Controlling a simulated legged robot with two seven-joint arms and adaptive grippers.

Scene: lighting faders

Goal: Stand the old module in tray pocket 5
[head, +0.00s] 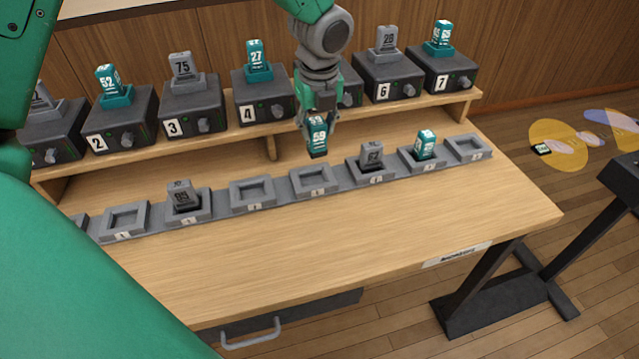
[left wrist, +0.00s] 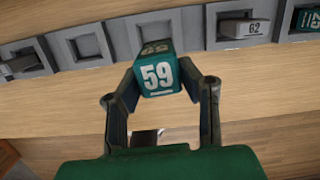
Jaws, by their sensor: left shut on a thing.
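A teal module marked 59 (head: 318,138) is between the fingers of my left gripper (head: 318,122), which is shut on it. It hangs roughly upright above the tray row, apart from it; it also shows in the left wrist view (left wrist: 158,76). Just below it in the head view is an empty grey pocket (head: 335,190). The pocket left of that (head: 234,201) is also empty. The pocket labels are too small to read surely. My right gripper is not in view.
Grey modules stand in pockets left (head: 182,194) and right (head: 371,153) of the empty pair, with a teal one (head: 425,143) farther right. Numbered black boxes (head: 193,105) line the shelf behind; the one behind my gripper (head: 349,90) is partly hidden. The front tabletop is clear.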

